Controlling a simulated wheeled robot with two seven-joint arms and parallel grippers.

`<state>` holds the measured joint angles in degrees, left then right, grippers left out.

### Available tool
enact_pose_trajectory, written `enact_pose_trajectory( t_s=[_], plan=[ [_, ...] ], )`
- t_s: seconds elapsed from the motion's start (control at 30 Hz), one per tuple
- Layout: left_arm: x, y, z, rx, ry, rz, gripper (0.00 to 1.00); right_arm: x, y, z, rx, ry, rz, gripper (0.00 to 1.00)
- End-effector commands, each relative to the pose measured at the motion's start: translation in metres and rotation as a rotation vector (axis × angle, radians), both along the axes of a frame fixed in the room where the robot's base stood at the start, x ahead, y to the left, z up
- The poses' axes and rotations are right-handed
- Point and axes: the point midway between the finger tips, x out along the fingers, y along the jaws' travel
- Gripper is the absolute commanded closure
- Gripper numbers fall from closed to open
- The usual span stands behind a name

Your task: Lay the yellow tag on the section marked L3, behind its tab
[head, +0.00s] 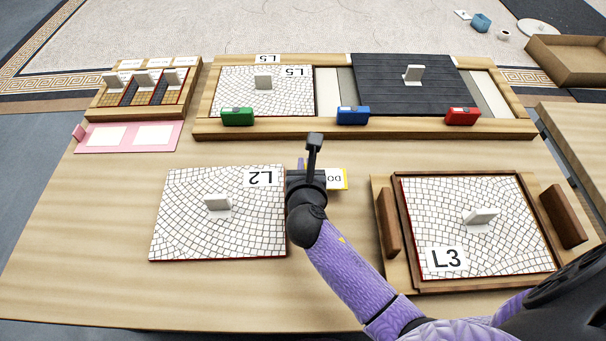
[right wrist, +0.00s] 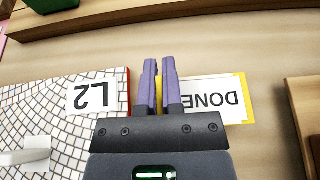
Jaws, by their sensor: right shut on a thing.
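The yellow tag (head: 337,179) is a yellow-edged white card reading DONE. It lies close to the table just right of the L2 panel, and also shows in the right wrist view (right wrist: 238,92). My right gripper (right wrist: 160,66) is shut on the tag's left end; the fingers hide the grasped part. In the head view this gripper (head: 302,164) is mostly hidden by its own wrist. The section marked L3 (head: 429,208) is a white mosaic panel at the right, with an upright white tab (head: 480,215) in its middle and nothing else on it. My left gripper is not in view.
The L3 panel sits in a wooden tray (head: 388,270) with raised brown blocks at both sides. The L2 panel (head: 190,235) with its tab lies left of my gripper. Behind stands a long frame (head: 290,125) with green, blue and red clips. The front table is clear.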

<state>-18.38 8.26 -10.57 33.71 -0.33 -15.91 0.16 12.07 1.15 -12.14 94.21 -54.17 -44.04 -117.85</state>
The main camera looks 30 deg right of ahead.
Motion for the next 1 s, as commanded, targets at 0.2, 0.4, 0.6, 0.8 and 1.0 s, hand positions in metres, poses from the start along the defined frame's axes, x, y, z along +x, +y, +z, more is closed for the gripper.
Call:
enact_pose_trajectory(
  t_s=[0.2,0.4,0.6,0.8,1.0],
  plan=[
    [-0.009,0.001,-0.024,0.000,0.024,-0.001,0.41,0.000,0.000,-0.032,0.000,0.001,-0.001,1.00],
    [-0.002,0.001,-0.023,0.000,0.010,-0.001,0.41,0.000,0.000,-0.029,0.000,-0.001,0.000,1.00],
    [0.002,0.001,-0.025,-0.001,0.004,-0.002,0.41,0.000,0.000,-0.031,0.000,-0.001,0.000,0.68],
    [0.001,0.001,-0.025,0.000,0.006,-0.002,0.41,0.000,0.000,-0.031,0.000,-0.001,0.000,0.58],
    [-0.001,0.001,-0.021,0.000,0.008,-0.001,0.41,-0.001,0.001,-0.025,0.001,-0.002,-0.001,0.58]
  ],
)
